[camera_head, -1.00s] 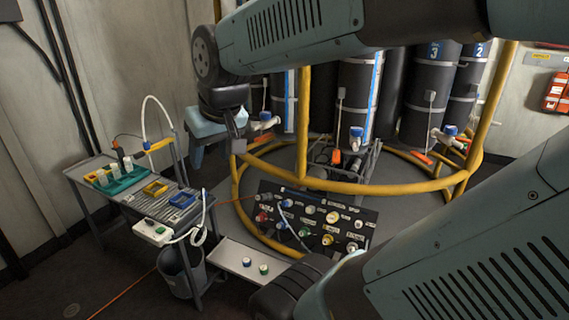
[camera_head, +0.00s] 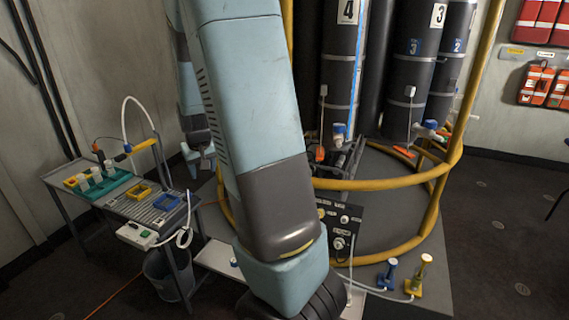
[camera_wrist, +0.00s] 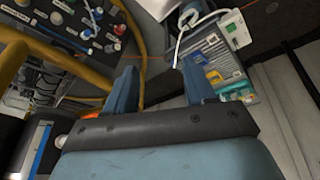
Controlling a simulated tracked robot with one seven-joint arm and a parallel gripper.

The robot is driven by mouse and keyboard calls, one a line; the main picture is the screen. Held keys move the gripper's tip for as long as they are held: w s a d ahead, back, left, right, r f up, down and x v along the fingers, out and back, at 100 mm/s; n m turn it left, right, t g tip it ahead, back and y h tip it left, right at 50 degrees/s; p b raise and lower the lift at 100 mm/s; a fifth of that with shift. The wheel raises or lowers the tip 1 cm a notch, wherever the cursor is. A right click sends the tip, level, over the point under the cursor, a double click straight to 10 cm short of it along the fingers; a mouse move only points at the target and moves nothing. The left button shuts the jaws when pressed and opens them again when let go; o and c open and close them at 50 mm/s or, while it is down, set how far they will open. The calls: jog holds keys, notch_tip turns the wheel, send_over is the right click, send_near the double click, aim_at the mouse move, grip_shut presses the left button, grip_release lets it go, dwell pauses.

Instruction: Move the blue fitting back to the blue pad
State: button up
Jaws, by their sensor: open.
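A blue fitting (camera_head: 387,274) with a pale top stands upright on the grey platform at lower right, beside a yellow one (camera_head: 416,277). Whether it is the task's fitting I cannot tell. No blue pad can be made out for certain; a small blue square tray (camera_head: 166,202) lies on the side bench, and a small blue piece (camera_wrist: 196,55) shows there in the wrist view. My gripper (camera_wrist: 160,65) is open, with nothing visible between its fingers; the bench lies beyond it. In the head view my arm hides much of the middle.
The side bench (camera_head: 130,205) also holds a green rack (camera_head: 90,182) of white-capped pieces and a yellow tray (camera_head: 138,190). Yellow rails (camera_head: 375,184) ring the black cylinders (camera_head: 400,85). A valve panel (camera_head: 345,222) is partly behind my arm. Floor at right is open.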

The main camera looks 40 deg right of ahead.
jog(key=w+d+f+n+h, duration=0.3)
jog(key=d+f+h, duration=0.1)
jog(key=d+f, duration=1)
jog(key=w+d+f+n+h, duration=0.3)
jog(key=d+f+h, duration=0.2)
jog(key=d+f, duration=0.8)
jog(key=shift+w+d+f+n+t, duration=0.3)
jog(key=shift+d+f+n, duration=0.1)
jog(key=shift+f, duration=3.05)
jog(key=shift+x, duration=4.45)
jog(key=shift+d+r, duration=0.1)
jog(key=shift+r, duration=0.05)
jog(key=shift+c, duration=0.2)
grip_shut()
